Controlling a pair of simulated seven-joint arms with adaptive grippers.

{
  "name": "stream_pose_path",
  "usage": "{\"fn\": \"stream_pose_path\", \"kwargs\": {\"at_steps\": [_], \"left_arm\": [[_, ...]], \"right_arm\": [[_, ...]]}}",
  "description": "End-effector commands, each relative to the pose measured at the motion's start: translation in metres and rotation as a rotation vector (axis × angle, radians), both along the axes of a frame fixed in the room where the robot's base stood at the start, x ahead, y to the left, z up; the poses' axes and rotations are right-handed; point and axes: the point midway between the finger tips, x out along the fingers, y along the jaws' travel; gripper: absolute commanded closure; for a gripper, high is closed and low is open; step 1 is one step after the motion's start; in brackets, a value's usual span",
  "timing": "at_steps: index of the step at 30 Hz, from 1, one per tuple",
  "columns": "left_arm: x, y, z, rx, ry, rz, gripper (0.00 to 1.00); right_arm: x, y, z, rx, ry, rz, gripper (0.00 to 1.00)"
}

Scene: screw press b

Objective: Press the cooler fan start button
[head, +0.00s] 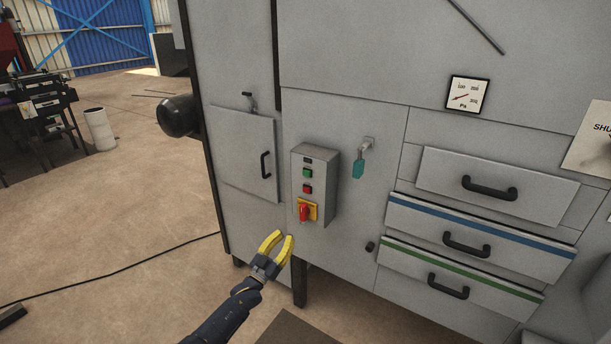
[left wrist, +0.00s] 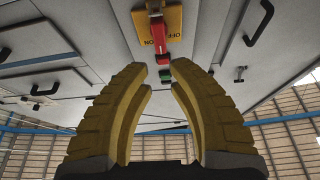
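A grey control box (head: 316,185) is fixed to the front of the grey machine. It carries a green button (head: 307,173) at the top, a red button (head: 307,189) below it, and a red rotary switch (head: 304,213) on a yellow plate. My left gripper (head: 279,237), with yellow fingers, is in front of the machine, below and left of the box. Its fingers are apart with nothing between them. My right gripper is not in view.
A teal-tagged key (head: 359,165) hangs from a lock right of the box. A door with a black handle (head: 265,165) is on the left. Drawers with black handles (head: 467,244) are on the right. A black cable (head: 110,272) lies on the floor.

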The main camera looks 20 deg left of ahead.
Motion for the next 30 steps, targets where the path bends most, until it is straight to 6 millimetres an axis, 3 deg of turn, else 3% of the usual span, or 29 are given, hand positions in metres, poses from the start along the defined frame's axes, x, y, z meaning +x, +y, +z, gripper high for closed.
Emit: {"fn": "stream_pose_path", "kwargs": {"at_steps": [4,30], "left_arm": [[0.0,0.0,0.0,0.0,0.0,0.0,1.0],[0.0,0.0,0.0,0.0,0.0,0.0,1.0]], "right_arm": [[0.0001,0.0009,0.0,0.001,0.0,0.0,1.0],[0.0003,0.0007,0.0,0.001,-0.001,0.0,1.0]]}}
